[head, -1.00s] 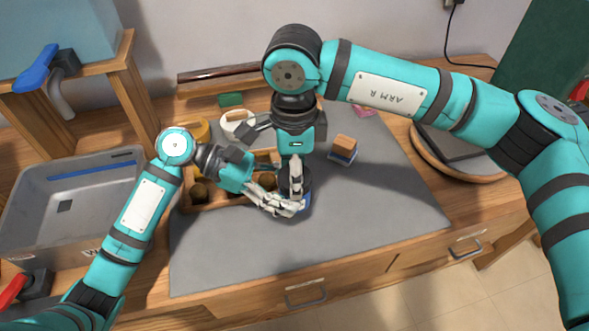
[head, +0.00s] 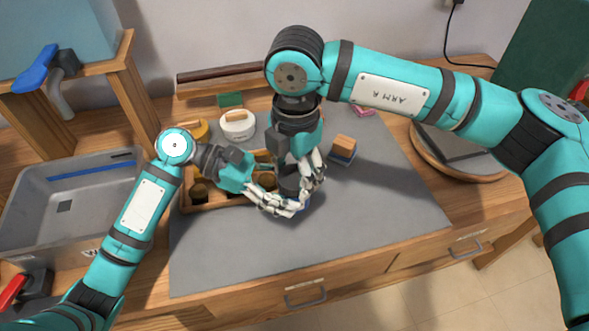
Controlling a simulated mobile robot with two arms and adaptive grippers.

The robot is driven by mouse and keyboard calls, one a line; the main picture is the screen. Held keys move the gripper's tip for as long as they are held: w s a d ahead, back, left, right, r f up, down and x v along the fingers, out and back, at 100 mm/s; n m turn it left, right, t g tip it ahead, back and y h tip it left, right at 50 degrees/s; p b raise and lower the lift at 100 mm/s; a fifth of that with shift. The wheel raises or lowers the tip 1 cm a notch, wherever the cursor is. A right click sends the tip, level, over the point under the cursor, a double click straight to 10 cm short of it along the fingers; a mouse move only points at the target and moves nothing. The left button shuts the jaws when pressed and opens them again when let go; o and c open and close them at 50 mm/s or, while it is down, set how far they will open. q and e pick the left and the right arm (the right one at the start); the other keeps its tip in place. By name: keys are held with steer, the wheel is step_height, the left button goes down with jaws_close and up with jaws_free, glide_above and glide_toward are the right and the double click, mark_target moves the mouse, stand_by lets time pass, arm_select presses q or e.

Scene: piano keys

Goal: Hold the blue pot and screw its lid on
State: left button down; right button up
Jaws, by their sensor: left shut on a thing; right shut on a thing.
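The blue pot (head: 305,201) stands on the grey mat at the middle, mostly hidden by my grippers; only a bit of blue shows. Its dark lid (head: 289,184) is on top of the pot; whether its thread is engaged cannot be told. My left gripper (head: 284,208) comes from the left and is shut around the pot's side, low down. My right gripper (head: 306,178) comes from above and is shut on the lid, with its fingers on the lid's right side.
A wooden tray (head: 214,204) with compartments lies just left of the pot. Behind are a white pot (head: 238,127), a yellow pot (head: 201,131) and a green block (head: 230,100). A wood-and-blue block (head: 344,150) stands to the right. The mat's front (head: 340,250) is clear.

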steer(key=o, duration=1)
steer(key=shift+r, duration=0.1)
step_height(320, 180, up, 12)
steer(key=shift+f, duration=0.1)
stand_by(0.4)
